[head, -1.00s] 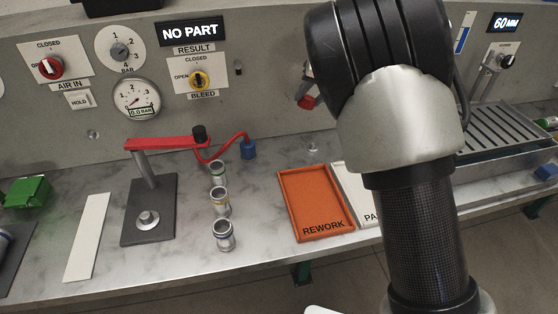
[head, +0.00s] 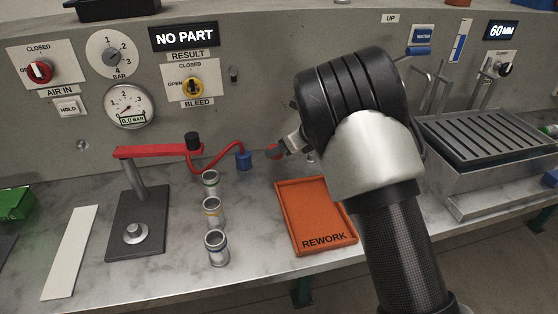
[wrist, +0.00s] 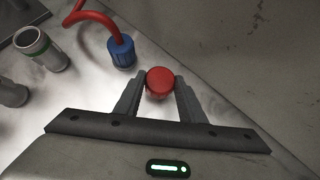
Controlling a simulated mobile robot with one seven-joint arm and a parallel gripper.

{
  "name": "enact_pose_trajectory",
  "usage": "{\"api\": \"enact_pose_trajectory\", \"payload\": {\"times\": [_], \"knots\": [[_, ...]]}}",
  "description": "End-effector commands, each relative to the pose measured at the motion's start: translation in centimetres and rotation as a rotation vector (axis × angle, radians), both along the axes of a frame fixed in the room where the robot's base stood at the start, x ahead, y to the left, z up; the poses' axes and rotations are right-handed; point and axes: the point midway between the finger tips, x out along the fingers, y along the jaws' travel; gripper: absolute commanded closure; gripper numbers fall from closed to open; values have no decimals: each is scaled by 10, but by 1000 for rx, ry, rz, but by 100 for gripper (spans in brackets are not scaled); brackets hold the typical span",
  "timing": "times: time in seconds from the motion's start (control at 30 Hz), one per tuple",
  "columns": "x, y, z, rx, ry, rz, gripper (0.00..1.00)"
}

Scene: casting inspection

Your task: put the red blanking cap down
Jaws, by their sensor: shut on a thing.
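The red blanking cap (wrist: 160,82) is between the two fingers of my gripper (wrist: 160,98) in the wrist view. The gripper is shut on it. In the head view the red cap (head: 274,151) shows at the end of my gripper (head: 280,150), left of my arm and just right of the blue hose fitting (head: 243,160). Pale bench surface shows below the cap in the wrist view. I cannot tell whether the cap touches the bench.
An orange REWORK tray (head: 348,238) lies in front of the gripper. Several metal castings (head: 217,248) stand in a row to the left. A red-armed clamp fixture (head: 136,225) and white strip (head: 70,252) are further left. The back panel (head: 262,90) rises close behind. A slatted tank (head: 480,140) stands at right.

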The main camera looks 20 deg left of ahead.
Motion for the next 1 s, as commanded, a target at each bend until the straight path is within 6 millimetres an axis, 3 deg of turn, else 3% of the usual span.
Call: {"api": "enact_pose_trajectory", "payload": {"times": [0.27,0.6,0.63,0.73,1.0], "knots": [[0,0,-36,-1,2,-1,91],[0,0,-39,0,0,-1,91],[0,0,-39,0,0,-1,62],[0,0,-38,0,0,-1,45],[0,0,-38,0,0,-1,45]]}}
